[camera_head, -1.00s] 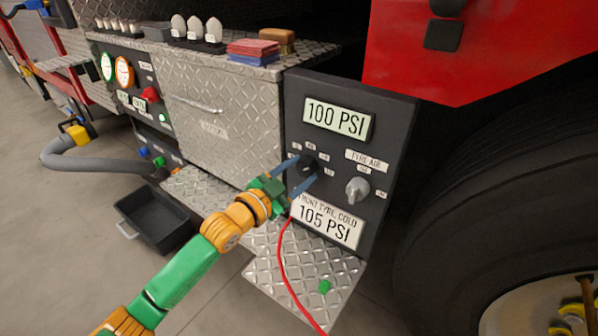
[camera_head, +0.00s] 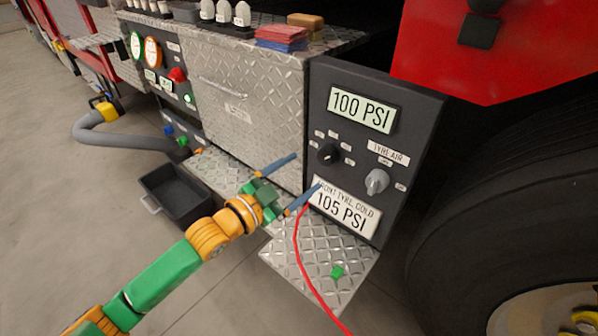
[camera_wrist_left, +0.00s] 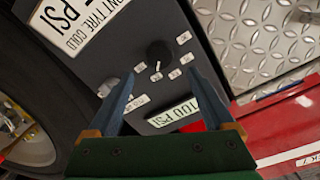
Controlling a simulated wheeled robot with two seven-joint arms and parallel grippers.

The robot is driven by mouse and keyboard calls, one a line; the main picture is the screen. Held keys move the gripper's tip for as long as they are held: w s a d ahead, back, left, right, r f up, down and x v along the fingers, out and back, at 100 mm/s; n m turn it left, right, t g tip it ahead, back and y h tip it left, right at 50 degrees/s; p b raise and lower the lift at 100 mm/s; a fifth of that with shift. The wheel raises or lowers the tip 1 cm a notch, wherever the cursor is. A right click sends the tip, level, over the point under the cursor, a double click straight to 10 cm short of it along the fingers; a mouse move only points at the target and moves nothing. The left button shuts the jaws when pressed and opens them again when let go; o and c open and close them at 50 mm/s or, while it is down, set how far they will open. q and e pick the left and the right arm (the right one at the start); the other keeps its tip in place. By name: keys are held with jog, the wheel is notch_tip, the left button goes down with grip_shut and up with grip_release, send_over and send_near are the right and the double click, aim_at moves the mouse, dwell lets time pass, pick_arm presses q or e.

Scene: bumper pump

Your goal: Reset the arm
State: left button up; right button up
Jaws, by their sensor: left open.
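My left gripper (camera_head: 300,180) is open and empty, its blue fingers spread in front of the dark gauge panel (camera_head: 322,98). It is below and left of the black knob (camera_head: 328,152) in the head view, clear of it. In the left wrist view the black knob (camera_wrist_left: 159,53) shows beyond the gap between the fingers (camera_wrist_left: 158,88). The panel has a 100 PSI display (camera_head: 361,110), a grey tyre air knob (camera_head: 377,181) and a 105 PSI label (camera_head: 346,208). My right gripper is not in view.
A red hose (camera_head: 305,260) runs down past the diamond-plate step (camera_head: 290,262), where a small green piece (camera_head: 337,271) lies. A black bin (camera_head: 181,200) stands on the floor at left. A large tyre (camera_head: 500,190) is at right.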

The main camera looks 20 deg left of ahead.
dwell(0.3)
pick_arm(q)
jog(key=s+a+f+n+g+y+p, duration=0.55)
jog(key=a+f+p, duration=0.35)
jog(key=p, duration=0.7)
jog(key=s+d+f+n+g+p, duration=0.1)
jog(key=s+f+g+p, duration=0.2)
jog(key=s, duration=0.8)
jog(key=s+d+f+n+g+y+p, duration=0.1)
jog(key=s+d+f+g+p, duration=0.1)
jog(key=s, duration=0.9)
jog(key=s+d+f+n+g+y+p, duration=0.1)
jog(key=s+f+g+p, duration=0.3)
jog(key=s, duration=0.8)
notch_tip(320, 180, down, 2)
jog(key=p, duration=0.2)
jog(key=shift+d+p, duration=0.2)
jog(key=shift+p, duration=0.15)
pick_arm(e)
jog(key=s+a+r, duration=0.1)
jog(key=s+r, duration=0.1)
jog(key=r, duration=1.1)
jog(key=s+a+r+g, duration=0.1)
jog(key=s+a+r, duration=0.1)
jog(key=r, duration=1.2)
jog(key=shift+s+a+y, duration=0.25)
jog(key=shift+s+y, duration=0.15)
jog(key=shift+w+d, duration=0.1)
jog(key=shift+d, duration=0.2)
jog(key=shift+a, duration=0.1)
